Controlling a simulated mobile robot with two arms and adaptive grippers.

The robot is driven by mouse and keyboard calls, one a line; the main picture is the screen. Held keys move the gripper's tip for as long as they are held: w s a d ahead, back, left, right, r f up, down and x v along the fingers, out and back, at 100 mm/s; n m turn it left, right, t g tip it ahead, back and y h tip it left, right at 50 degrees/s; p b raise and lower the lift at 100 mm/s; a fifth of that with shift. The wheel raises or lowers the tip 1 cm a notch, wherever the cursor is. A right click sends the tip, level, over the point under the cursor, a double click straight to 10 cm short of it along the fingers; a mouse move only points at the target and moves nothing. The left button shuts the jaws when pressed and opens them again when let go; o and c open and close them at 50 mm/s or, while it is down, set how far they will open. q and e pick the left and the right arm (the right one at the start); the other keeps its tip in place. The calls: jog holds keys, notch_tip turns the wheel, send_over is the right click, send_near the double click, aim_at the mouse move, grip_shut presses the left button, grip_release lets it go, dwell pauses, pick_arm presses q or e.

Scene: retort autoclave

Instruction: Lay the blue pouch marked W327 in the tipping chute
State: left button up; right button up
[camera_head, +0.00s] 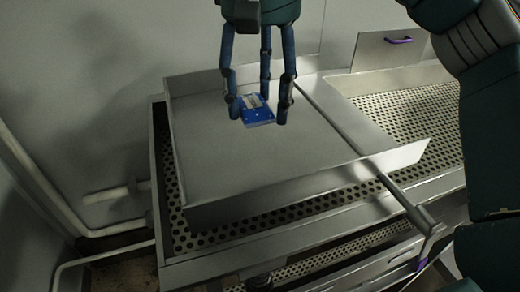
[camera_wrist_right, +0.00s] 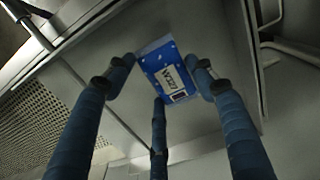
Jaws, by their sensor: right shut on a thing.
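The blue pouch (camera_head: 258,113) has a white label and is between the fingers of my right gripper (camera_head: 262,105). In the right wrist view the pouch (camera_wrist_right: 172,72) shows a label that seems to read W327, seen turned. My right gripper (camera_wrist_right: 160,85), with three fingers, is shut on the pouch. The tipping chute (camera_head: 215,160) is a grey metal tray with raised walls. The pouch is over the chute's floor; I cannot tell whether it touches it. My left gripper is not in view.
A perforated metal bench (camera_head: 415,112) lies under and beside the chute. A bar with a handle (camera_head: 408,205) runs along the chute's right side. A panel with a purple handle (camera_head: 398,40) is at the back right. Pipes (camera_head: 45,190) run along the left wall.

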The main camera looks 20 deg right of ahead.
send_over(259, 163)
jog(key=f, duration=0.6)
jog(key=shift+w+f, duration=0.2)
jog(key=shift+f, duration=0.15)
jog(key=shift+s+f, duration=0.35)
jog(key=shift+f, duration=0.45)
jog(key=shift+w+d+f+p, duration=0.15)
jog(key=shift+f+p, duration=0.5)
jog(key=shift+f, duration=1.1)
jog(key=o, duration=0.9)
jog(key=shift+o, duration=1.1)
notch_tip(259, 163, up, 12)
jog(key=shift+r+b, duration=0.25)
jog(key=shift+b, duration=0.2)
